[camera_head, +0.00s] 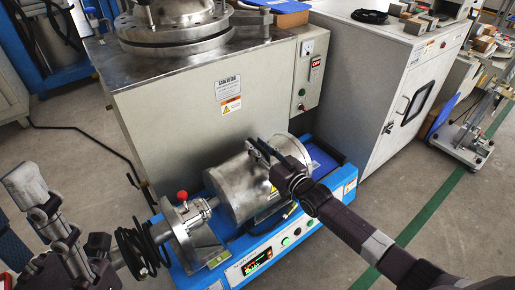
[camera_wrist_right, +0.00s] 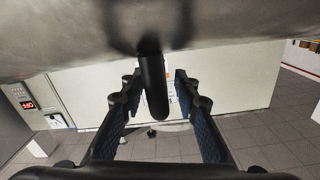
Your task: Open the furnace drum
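The furnace drum (camera_head: 232,188) is a horizontal silver metal cylinder on a blue base. It looks closed, with its axis running from lower left to upper right. My right gripper (camera_head: 262,150) is at the upper right part of the drum. In the right wrist view, a black rod-like handle (camera_wrist_right: 152,85) hangs from the grey drum surface (camera_wrist_right: 220,22) between the two open fingers of my right gripper (camera_wrist_right: 157,88). Gaps show on both sides of the handle, so the fingers are not closed on it. My left arm is at the lower left; its finger state cannot be made out.
A red-knobbed lever (camera_head: 182,196) stands left of the drum. The blue base has a front control panel (camera_head: 257,263). A grey cabinet (camera_head: 190,110) stands close behind, and a white cabinet (camera_head: 370,85) is at the right. Open floor (camera_head: 460,215) lies at the lower right.

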